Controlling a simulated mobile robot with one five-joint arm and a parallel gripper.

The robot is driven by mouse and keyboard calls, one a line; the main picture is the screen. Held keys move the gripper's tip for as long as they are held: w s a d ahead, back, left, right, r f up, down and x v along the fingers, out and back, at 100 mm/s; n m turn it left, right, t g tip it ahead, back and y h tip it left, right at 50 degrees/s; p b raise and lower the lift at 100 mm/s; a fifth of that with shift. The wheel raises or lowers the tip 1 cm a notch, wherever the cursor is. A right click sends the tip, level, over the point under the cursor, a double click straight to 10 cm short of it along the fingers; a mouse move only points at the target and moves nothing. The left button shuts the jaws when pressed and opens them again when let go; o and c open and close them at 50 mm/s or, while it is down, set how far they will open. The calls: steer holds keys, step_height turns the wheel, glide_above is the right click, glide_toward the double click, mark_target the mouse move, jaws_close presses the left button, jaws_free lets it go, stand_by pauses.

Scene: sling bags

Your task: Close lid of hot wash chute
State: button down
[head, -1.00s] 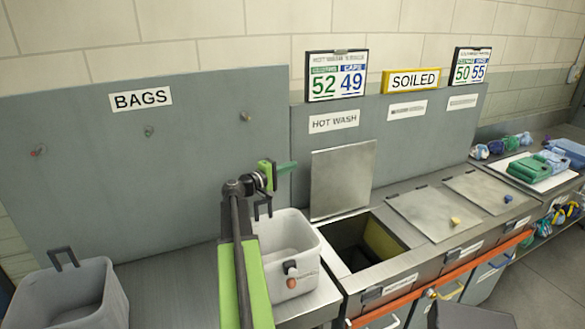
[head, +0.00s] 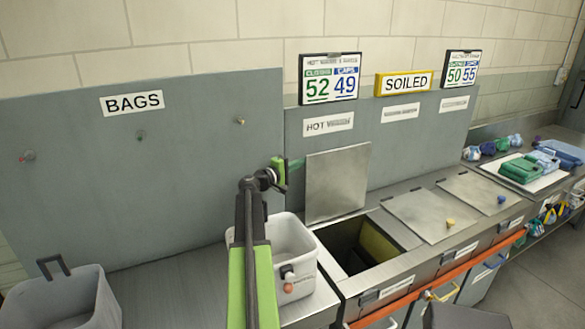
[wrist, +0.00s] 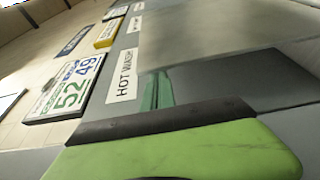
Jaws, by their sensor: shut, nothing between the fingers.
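The hot wash chute lid (head: 337,186) is a bare metal plate standing open, nearly upright, at the back of the chute. The square chute opening (head: 352,246) below it is uncovered, with a yellowish inner wall. My gripper (head: 296,163) is shut and empty, its teal fingers pointing right at the lid's upper left edge. I cannot tell whether the tip touches the lid or reaches behind it. In the wrist view the teal fingertips (wrist: 155,92) show below the HOT WASH label (wrist: 125,75); a green part of my gripper fills the bottom.
A grey bin (head: 290,262) stands under my arm, left of the chute. Another grey bin (head: 66,300) is at the lower left. Two closed lids (head: 425,214) (head: 478,192) lie right of the opening. The grey back panel (head: 190,150) stands behind.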

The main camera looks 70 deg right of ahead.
steer(key=s+a+f+b, duration=0.3)
steer(key=s+a, duration=0.8)
steer(key=shift+a+f, duration=0.15)
steer(key=shift+a, duration=0.15)
stand_by(0.6)
